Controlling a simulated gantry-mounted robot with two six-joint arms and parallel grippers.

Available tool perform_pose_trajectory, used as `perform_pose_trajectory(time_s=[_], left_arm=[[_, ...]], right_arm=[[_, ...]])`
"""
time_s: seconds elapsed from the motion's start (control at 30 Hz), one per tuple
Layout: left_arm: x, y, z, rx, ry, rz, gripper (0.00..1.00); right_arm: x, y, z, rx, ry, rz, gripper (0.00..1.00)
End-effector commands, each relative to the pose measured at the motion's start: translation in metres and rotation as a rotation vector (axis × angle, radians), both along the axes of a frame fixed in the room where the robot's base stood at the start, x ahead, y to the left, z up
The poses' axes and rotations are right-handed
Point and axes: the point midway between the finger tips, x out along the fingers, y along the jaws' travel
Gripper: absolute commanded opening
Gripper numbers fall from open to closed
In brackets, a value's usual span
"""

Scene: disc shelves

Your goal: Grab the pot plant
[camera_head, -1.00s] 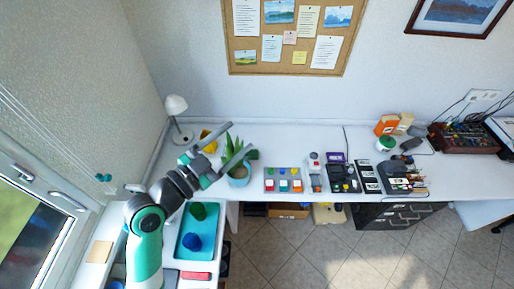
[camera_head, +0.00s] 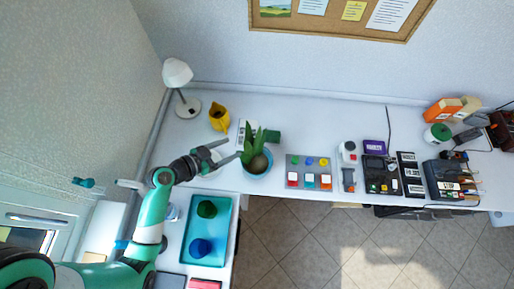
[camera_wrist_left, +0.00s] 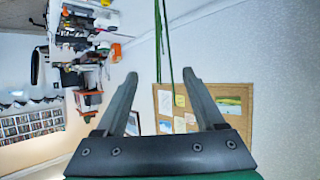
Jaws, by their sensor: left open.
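The pot plant (camera_head: 258,168) stands upright on the white desk, with long green leaves and a light blue round pot. My left gripper (camera_head: 229,150) is open and empty just left of the pot, its fingers pointing toward the plant. In the left wrist view the open fingers (camera_wrist_left: 160,77) have nothing between them low down. Thin green leaves (camera_wrist_left: 158,40) hang into the top of that view, around the gap between the fingertips. My right gripper is in neither view.
A yellow jug (camera_head: 219,118) and a white lamp (camera_head: 186,105) stand behind and left of the plant. A grey button panel (camera_head: 309,183) is right of the plant.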

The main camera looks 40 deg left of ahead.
Motion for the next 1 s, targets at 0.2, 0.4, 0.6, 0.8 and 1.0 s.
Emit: perform_pose_trajectory(time_s=[0.2,0.4,0.6,0.8,1.0], left_arm=[[0.014,0.0,-0.01,0.005,-0.005,-0.003,0.71],[0.049,-0.004,-0.021,0.002,-0.003,-0.001,0.71],[0.059,-0.004,-0.026,0.004,-0.003,0.001,0.71],[0.077,-0.008,-0.036,0.002,-0.002,-0.001,0.71],[0.102,-0.01,-0.049,0.004,-0.004,0.0,0.71]], right_arm=[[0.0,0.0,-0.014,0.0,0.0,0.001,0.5],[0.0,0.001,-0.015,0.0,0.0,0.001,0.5],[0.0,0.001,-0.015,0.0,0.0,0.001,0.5],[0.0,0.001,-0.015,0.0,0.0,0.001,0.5],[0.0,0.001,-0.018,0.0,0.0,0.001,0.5]])
